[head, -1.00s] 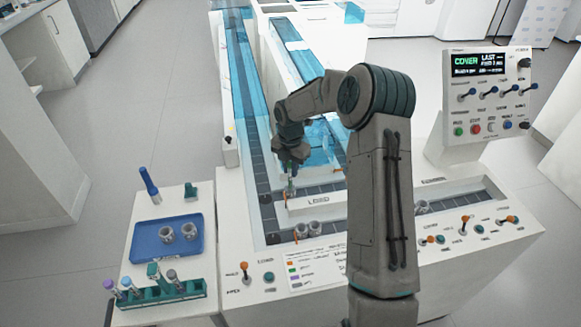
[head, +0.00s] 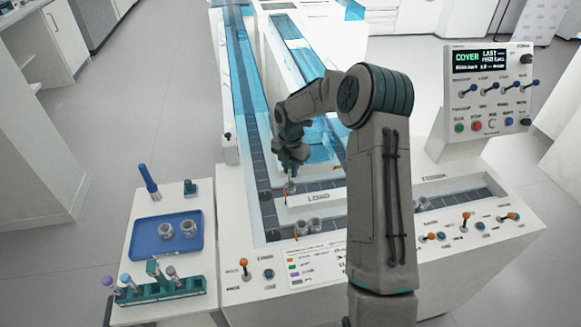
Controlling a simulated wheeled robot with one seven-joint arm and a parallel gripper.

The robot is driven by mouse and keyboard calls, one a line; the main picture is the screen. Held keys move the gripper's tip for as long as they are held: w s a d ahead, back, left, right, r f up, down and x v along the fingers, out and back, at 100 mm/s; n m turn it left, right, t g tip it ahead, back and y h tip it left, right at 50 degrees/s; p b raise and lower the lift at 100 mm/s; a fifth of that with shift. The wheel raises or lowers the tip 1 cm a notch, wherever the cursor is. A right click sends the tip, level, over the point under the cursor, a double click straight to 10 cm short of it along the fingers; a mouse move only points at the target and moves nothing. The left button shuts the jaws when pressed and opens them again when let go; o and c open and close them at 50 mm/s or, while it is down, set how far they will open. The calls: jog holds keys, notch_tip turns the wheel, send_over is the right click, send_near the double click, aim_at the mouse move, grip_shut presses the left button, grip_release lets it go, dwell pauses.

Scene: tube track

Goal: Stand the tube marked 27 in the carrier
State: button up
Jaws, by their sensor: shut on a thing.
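My gripper (head: 291,166) points down over the track near the LOAD label. It is shut on a slim upright thing (head: 291,186) that looks like a tube; its mark is too small to read.
A blue tray (head: 148,246) with two grey round pieces (head: 177,230) lies on the left side table. A blue pen-like thing (head: 149,181) stands behind it. The control panel (head: 494,90) is at right. Levers line the front edge. Clear blue covers span the rear track.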

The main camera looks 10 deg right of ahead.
jog(key=o, duration=0.8)
notch_tip(320, 180, up, 14)
jog(key=shift+f, duration=0.15)
dwell(0.4)
dwell(0.5)
